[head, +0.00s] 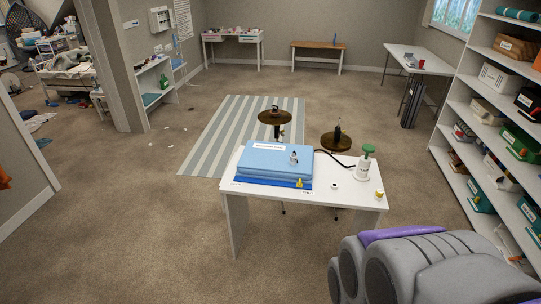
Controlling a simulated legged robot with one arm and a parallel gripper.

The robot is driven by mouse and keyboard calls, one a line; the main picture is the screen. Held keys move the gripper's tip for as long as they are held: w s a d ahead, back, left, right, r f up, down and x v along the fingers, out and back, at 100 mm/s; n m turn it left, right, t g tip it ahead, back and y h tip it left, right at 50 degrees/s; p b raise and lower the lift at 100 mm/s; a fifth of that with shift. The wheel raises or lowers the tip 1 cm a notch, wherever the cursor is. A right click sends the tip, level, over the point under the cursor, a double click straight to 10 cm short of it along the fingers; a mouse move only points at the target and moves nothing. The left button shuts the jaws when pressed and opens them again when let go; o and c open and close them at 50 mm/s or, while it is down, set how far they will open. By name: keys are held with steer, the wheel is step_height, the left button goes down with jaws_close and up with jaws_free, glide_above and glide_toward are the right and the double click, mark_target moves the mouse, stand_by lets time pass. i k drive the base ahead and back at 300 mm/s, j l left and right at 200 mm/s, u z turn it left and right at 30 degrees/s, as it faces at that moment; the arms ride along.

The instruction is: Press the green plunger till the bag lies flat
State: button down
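A green plunger (368,149) tops a small white pump body (362,168) at the right end of a white table (325,196). The plunger stands up above the body. A blue bag (274,161), thick and with a white label, lies at the left of the same table. A small figure-like object (294,157) stands on or against the bag's right part. A dark cable runs near the back edge between bag and pump. My arm shows as a grey and purple part at the lower right; my gripper is not in view.
A small yellow item (379,193) and a white round item (334,186) lie on the table. A loaded shelf (500,110) lines the right. Carpet is open to the left and front.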

mark_target(367, 148)
steer(key=i+l, duration=1.75)
steer(key=i+j+u, duration=0.05)
steer(key=i, duration=0.05)
